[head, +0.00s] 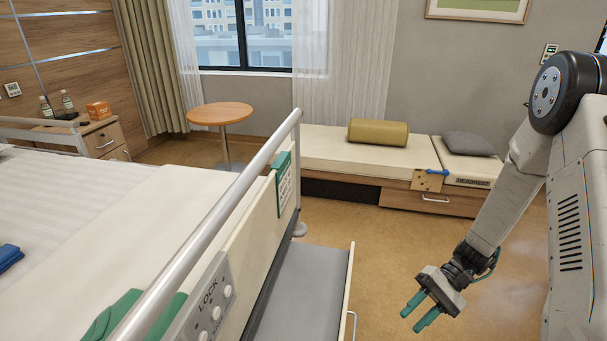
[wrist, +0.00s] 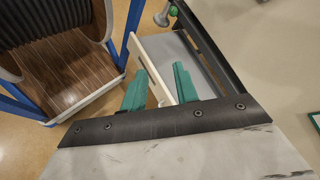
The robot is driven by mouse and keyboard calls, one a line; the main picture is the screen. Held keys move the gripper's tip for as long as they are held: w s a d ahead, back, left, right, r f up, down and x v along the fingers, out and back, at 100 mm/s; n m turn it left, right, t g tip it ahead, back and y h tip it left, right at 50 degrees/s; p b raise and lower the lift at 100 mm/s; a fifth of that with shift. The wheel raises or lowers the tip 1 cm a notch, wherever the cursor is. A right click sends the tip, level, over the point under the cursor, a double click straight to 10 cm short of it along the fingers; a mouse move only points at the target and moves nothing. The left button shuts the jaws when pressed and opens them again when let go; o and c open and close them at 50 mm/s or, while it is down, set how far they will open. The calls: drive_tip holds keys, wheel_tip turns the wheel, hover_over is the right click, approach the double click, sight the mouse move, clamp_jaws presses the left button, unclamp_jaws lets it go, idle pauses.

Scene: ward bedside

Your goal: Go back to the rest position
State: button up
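My gripper (head: 416,312) hangs low on the right of the head view, over the floor beside the bed. Its two teal fingers are apart and nothing shows held. In the wrist view my gripper (wrist: 158,85) also shows open, with the pale front panel of a drawer (wrist: 150,66) visible between and beyond the fingers. In the head view the grey-bottomed drawer (head: 300,295) stands pulled out under the bed side. My gripper is to the right of its front panel and appears apart from it.
The bed rail (head: 215,215) with its LOCK panel (head: 212,312) runs along the left. A bench (head: 360,152) and a round table (head: 220,113) stand at the back. A blue-framed, wood-floored container (wrist: 68,80) is close by in the wrist view. Floor between drawer and bench is clear.

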drive_tip(key=s+r+n+t+h, duration=0.1)
drive_tip(key=s+r, duration=0.4)
drive_tip(key=r, duration=0.5)
drive_tip(key=s+r+n+t+h, duration=0.1)
drive_tip(key=s+r+t+h, duration=0.3)
drive_tip(key=r, duration=0.6)
drive_tip(key=s+r+n+t+h, duration=0.2)
drive_tip(key=s+r+h, duration=0.3)
drive_tip(key=r, duration=0.5)
drive_tip(key=shift+s+d+r+t+h, duration=0.3)
drive_tip(key=shift+s+d+t+h, duration=0.15)
drive_tip(key=shift+s, duration=0.35)
